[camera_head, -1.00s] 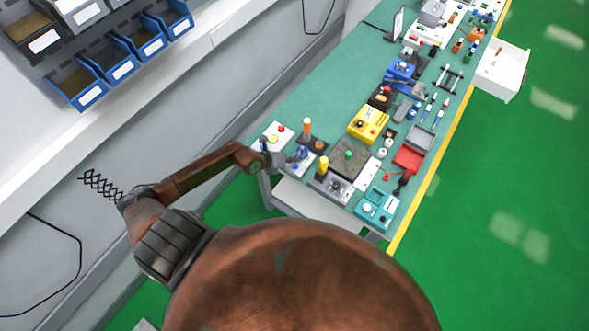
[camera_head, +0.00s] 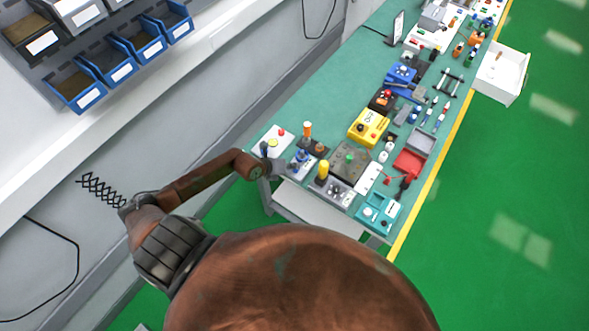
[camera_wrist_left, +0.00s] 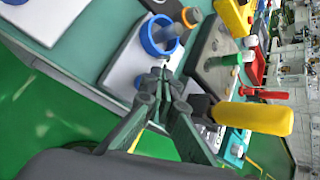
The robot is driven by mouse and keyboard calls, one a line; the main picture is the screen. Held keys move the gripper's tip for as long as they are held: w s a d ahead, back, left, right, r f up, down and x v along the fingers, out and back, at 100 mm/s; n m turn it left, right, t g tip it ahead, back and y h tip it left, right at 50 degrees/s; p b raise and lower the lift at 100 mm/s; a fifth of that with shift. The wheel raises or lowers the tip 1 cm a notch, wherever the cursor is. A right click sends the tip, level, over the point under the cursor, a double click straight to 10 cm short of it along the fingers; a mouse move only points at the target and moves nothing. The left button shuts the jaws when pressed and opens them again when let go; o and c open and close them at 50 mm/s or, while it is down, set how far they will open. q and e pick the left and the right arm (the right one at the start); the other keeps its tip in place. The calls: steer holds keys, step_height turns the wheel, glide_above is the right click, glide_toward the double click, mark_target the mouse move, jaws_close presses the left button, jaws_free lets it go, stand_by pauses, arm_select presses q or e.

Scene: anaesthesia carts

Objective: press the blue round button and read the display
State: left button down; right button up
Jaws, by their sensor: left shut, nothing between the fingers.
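The blue round button (camera_wrist_left: 160,36) shows in the left wrist view as a blue ring with a grey centre on a pale box (camera_wrist_left: 128,62). In the head view it is a small blue spot (camera_head: 300,156) near the table's near left corner. My left gripper (camera_wrist_left: 163,76) is shut and empty, with its fingertips just below the button in the wrist picture. I cannot tell whether they touch the box. In the head view the left gripper (camera_head: 277,167) is beside the box, on its left. I cannot make out a display. My right gripper is not in view.
A yellow-topped post (camera_head: 323,170) and an orange-topped post (camera_head: 307,131) stand close to the button box. A white box with a red button (camera_head: 281,132) is behind it. Several other devices, such as a yellow box (camera_head: 368,127), crowd the green table (camera_head: 290,108).

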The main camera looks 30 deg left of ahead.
mark_target(294, 171)
arm_select(q)
steer(key=shift+f, duration=0.1)
stand_by(0.6)
steer(key=shift+f, duration=0.3)
steer(key=shift+f, duration=0.45)
stand_by(0.7)
steer(key=shift+r, duration=0.1)
steer(key=shift+r+p, duration=0.75)
steer(key=shift+r, duration=0.1)
step_height(294, 171, up, 5)
steer(key=p, duration=0.5)
stand_by(0.4)
